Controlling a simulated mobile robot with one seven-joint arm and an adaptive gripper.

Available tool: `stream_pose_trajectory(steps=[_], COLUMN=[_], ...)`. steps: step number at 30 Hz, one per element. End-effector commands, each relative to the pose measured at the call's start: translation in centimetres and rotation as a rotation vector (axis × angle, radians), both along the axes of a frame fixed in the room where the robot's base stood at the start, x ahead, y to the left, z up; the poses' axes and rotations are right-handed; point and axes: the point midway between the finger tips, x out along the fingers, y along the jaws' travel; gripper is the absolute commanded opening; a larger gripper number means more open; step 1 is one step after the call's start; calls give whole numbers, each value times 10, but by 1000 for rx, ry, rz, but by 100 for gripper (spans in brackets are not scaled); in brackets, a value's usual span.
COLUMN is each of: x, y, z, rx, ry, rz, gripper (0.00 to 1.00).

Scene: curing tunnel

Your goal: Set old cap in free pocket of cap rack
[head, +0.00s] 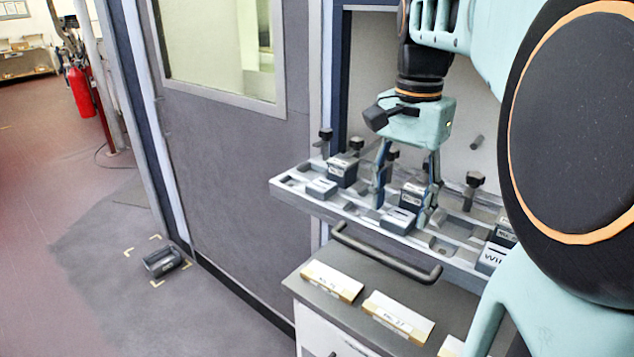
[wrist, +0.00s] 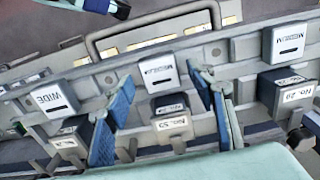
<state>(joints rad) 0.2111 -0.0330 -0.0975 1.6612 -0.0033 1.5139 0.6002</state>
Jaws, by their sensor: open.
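A light cap marked MEDIUM (wrist: 158,72) sits in the front row of the cap rack (head: 285,190), and it also shows in the head view (head: 398,221). My gripper (head: 403,211) is open and points down over the rack. Its two fingers (wrist: 160,90) stand on either side of this cap and of a dark numbered block (wrist: 170,117) behind it, with gaps visible in the wrist view. A WIDE cap (wrist: 49,96) and another MEDIUM cap (wrist: 289,42) sit in the same row. Which cap is the old one cannot be told.
Bare pockets with round holes lie between the caps, one right of my gripper (head: 440,246). Dark knobbed posts (head: 474,180) rise along the rack. A bar handle (head: 385,254) and a ledge with labelled blocks (head: 332,280) are in front. A dark block (head: 163,262) lies on the floor.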

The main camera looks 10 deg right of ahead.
Motion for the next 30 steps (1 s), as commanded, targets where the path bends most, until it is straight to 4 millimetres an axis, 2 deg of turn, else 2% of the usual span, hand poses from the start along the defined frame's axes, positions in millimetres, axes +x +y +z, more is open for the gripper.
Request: stream_pose_trajectory(steps=[1, 4, 14, 30], x=[0, 0, 0, 0], y=[0, 0, 0, 0], z=[-10, -17, -19, -19], rx=[0, 0, -1, 0], ry=[0, -1, -1, 0], rz=[0, 0, 0, 0], gripper=[51, 51, 51, 22])
